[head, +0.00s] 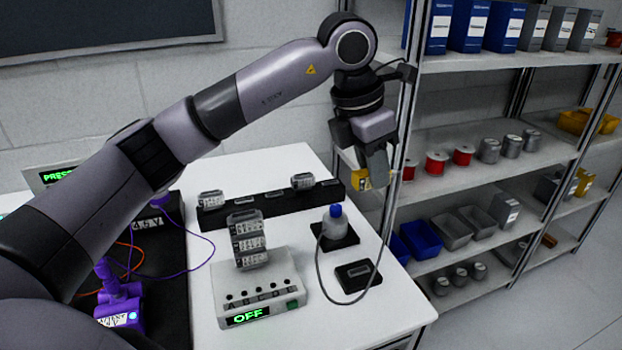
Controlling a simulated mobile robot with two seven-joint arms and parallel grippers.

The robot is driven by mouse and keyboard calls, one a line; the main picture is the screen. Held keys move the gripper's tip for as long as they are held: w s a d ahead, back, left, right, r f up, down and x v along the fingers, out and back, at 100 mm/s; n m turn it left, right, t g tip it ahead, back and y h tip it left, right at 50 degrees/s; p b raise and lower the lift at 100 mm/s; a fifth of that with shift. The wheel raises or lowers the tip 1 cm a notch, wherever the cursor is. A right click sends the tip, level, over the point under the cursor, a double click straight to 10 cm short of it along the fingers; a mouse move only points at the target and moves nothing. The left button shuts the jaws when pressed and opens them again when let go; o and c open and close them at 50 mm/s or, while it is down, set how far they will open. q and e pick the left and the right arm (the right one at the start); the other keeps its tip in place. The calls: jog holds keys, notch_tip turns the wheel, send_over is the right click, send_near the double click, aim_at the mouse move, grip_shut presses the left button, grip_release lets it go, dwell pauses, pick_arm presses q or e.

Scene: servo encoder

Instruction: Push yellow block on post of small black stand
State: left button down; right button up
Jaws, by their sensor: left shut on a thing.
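My left gripper (375,177) hangs at the right of the white table, near the shelf. It is shut on a small yellow block (362,182), which shows partly between and beside the fingers. The block is held in the air near the right end of the long black rack. A low small black stand (358,276) lies near the table's right edge, below the gripper in the picture. No post can be made out on it. Another black base (349,238) carries a grey rounded part with a blue top (336,212). My right gripper is not in view.
A long black rack (258,208) with grey modules crosses the back. A white device (290,285) reading OFF holds stacked modules, and a cable loops to its right. The shelf unit (450,188) stands close to the table's right side. Purple tools (121,308) lie left.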

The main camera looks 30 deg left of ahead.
pick_arm(q)
jog(key=shift+f, duration=0.55)
notch_tip(320, 180, down, 4)
jog(key=shift+r, duration=0.1)
jog(key=b, duration=0.6)
send_over(364, 269)
jog(key=f, duration=1.1)
jog(key=shift+s+a+f, duration=0.15)
jog(key=shift+s+a, duration=0.2)
jog(key=shift+s, duration=0.05)
jog(key=shift+f+b, duration=0.7)
jog(key=shift+f, duration=0.2)
jog(key=shift+f+b, duration=0.2)
jog(key=shift+b, duration=0.4)
jog(key=shift+s+f+b, duration=0.1)
jog(key=shift+f+b, duration=0.6)
jog(key=shift+f, duration=0.15)
